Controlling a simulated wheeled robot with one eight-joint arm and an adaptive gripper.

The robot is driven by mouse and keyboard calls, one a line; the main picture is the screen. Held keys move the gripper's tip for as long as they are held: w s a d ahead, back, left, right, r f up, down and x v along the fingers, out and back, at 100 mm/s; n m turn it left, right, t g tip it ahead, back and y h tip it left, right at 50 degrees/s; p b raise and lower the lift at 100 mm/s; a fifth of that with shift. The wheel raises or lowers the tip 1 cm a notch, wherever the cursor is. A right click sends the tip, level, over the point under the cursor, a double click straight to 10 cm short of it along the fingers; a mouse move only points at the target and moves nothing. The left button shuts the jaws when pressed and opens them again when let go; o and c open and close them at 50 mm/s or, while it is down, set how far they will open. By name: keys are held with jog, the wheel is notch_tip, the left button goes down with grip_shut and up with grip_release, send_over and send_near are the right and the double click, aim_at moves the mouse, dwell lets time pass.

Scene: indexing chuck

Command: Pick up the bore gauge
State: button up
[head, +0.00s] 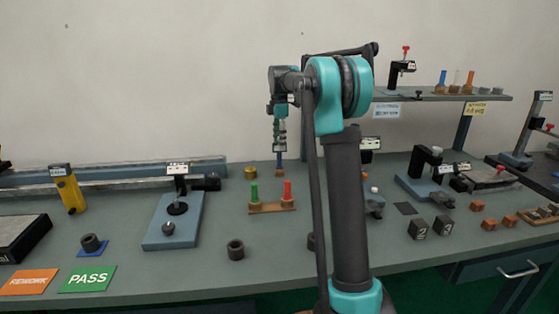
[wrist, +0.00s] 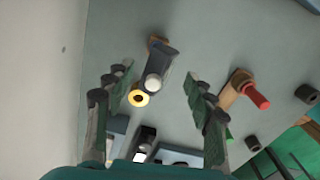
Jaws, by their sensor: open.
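The item I take for the bore gauge is a slim dark-blue upright piece (head: 279,158) in a small tan base at the back of the bench. The gripper (wrist: 158,80) is open, with one finger on each side of the piece. No contact between fingers and piece is visible. The fingertips are small in the head view, so the exact height gap cannot be told.
A brass ring (head: 250,173) stands just left of the blue piece. A wooden stand (head: 271,208) with green and red plug gauges (head: 287,190) is in front. A dark ring (head: 235,250) lies nearer the front edge. A blue fixture (head: 172,233) stands left.

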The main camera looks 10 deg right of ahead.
aim_at(280, 153)
jog(key=shift+d+f, duration=0.1)
jog(key=shift+f, duration=2.95)
grip_shut()
